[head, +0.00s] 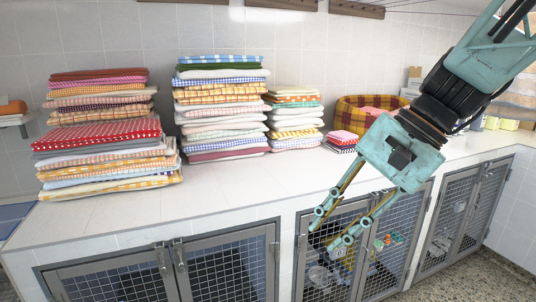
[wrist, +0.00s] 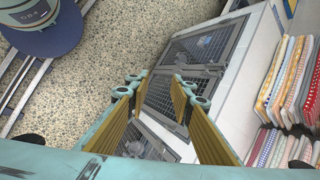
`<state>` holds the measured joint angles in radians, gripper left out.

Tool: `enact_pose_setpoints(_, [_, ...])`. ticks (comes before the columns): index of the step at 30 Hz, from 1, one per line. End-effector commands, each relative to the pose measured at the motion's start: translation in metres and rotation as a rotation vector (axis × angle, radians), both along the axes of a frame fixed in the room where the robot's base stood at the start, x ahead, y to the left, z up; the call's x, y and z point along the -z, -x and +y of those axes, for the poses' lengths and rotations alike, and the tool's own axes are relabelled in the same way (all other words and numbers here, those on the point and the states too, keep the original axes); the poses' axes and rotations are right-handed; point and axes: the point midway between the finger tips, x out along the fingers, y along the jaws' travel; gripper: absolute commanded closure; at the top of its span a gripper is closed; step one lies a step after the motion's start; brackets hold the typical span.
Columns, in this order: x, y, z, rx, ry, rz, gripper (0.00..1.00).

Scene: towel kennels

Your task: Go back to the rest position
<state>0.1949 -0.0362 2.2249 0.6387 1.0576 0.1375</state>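My gripper (head: 328,229) hangs in front of the counter's front edge in the head view, its fingers pointing down and to the left. In the wrist view my gripper (wrist: 166,90) has its two yellow-padded fingers apart with nothing between them. The kennel doors with wire mesh (head: 225,273) show behind and below the fingers. No towel is in the gripper.
Tall towel stacks (head: 220,110) stand on the white counter (head: 245,188), with a plaid basket (head: 350,120) at the back right. Several towels also show in the wrist view (wrist: 285,90). A blue cap (wrist: 45,25) lies upper left there, beside open speckled floor (wrist: 125,45).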

Motion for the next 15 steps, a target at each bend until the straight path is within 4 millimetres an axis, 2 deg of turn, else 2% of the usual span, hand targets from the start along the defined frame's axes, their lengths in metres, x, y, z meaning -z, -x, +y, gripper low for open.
enact_pose_setpoints(3, [-0.003, 0.02, -0.002, -0.044, 0.046, -0.027, 0.79])
enact_pose_setpoints(15, [-0.007, 0.08, -0.015, -0.181, 0.199, -0.118, 0.79])
